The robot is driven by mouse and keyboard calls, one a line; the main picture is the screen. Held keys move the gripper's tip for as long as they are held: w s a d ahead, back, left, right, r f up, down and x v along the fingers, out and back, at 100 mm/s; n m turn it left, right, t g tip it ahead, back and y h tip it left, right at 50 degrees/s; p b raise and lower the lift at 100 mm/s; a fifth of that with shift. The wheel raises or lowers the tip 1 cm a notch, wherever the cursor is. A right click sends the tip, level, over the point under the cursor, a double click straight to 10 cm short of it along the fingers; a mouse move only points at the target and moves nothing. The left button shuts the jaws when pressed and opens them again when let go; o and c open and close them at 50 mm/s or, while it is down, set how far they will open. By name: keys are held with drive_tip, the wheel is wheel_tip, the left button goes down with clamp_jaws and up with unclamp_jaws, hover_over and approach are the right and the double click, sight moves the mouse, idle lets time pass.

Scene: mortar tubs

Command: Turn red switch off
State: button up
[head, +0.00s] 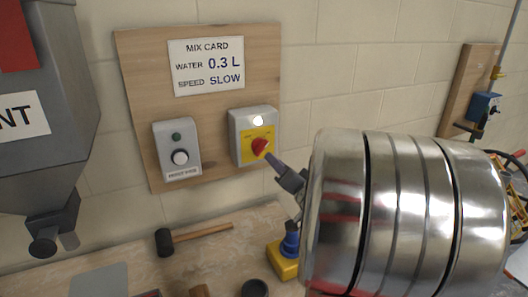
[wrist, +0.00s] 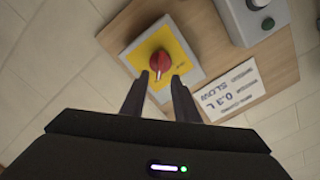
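The red switch (head: 260,147) is a rotary knob on a yellow plate, on a grey box (head: 238,150) fixed to the wooden board. A lamp (head: 258,121) above it glows white in the head view. In the wrist view the red switch (wrist: 160,62) shows a white mark towards my gripper. My gripper (wrist: 159,82) is open, its two dark fingers spread, with the tips close around the lower part of the knob. I cannot tell whether they touch it. In the head view my gripper (head: 272,158) reaches the knob from the lower right, partly hiding it.
A second grey box (head: 178,158) with a green light and a white button is at left on the board. A mix card (head: 206,66) is above. A mallet (head: 190,239) lies on the bench. A shiny metal drum (head: 400,205) fills the right side.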

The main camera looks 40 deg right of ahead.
sight(263, 149)
drive_tip(key=x, duration=0.8)
drive_tip(key=shift+w+d, duration=0.1)
drive_tip(key=shift+w, duration=0.2)
drive_tip(key=shift+c, duration=0.4)
clamp_jaws()
